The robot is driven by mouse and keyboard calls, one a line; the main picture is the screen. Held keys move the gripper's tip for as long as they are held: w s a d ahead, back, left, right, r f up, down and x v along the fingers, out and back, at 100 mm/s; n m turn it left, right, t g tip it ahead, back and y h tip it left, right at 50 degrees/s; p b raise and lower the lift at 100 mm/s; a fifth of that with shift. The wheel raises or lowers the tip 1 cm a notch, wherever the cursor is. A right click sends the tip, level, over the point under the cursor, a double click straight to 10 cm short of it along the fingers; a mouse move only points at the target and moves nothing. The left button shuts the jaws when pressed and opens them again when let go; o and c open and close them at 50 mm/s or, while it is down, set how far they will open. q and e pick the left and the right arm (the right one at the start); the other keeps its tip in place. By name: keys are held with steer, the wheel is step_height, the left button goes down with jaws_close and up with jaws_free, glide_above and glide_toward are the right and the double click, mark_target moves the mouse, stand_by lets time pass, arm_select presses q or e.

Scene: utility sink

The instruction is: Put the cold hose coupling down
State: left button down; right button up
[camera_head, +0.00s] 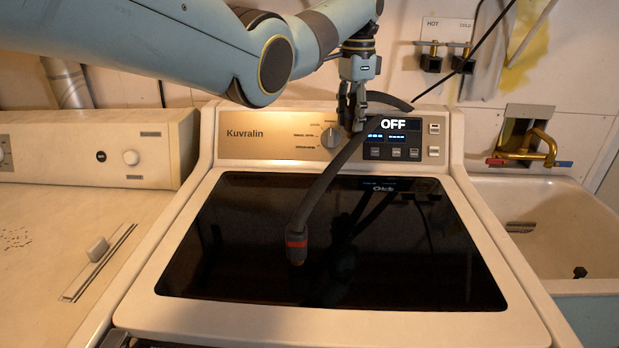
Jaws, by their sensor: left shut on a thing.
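My left gripper (352,106) points down in front of the washer's control panel, above the back of the lid. It is shut on the cold hose coupling, which the fingers mostly hide. A dark hose (392,98) arcs from beside the fingers to the right and over the top of the panel. A grey hose (325,180) runs from below the gripper down over the dark lid to a coupling (297,243) with a red band. Where the hoses cross near the fingers, I cannot tell them apart. My right gripper is out of view.
The washer's dark glass lid (240,250) has free room on both sides of the hose. Taps marked HOT and COLD (447,60) are on the wall. A sink (560,230) with a brass faucet (530,150) stands right, another appliance (60,220) left.

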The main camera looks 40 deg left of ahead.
arm_select(q)
steer(key=s+a+f+p, duration=0.1)
steer(key=s+f, duration=0.1)
steer(key=s, duration=0.1)
steer(key=s+a+f+p, duration=0.1)
steer(key=s+f, duration=0.1)
steer(key=s, duration=0.2)
steer(key=s+a+f+p, duration=0.1)
steer(key=s+p, duration=0.1)
steer(key=s, duration=0.1)
steer(key=shift+s+a+f, duration=0.15)
steer(key=shift+f, duration=0.25)
steer(key=shift+s+f, duration=0.3)
steer(key=shift+f, duration=0.2)
step_height(320, 180, down, 3)
steer(key=shift+r+p, duration=0.15)
steer(key=shift+p, duration=0.25)
steer(key=shift+f, duration=0.45)
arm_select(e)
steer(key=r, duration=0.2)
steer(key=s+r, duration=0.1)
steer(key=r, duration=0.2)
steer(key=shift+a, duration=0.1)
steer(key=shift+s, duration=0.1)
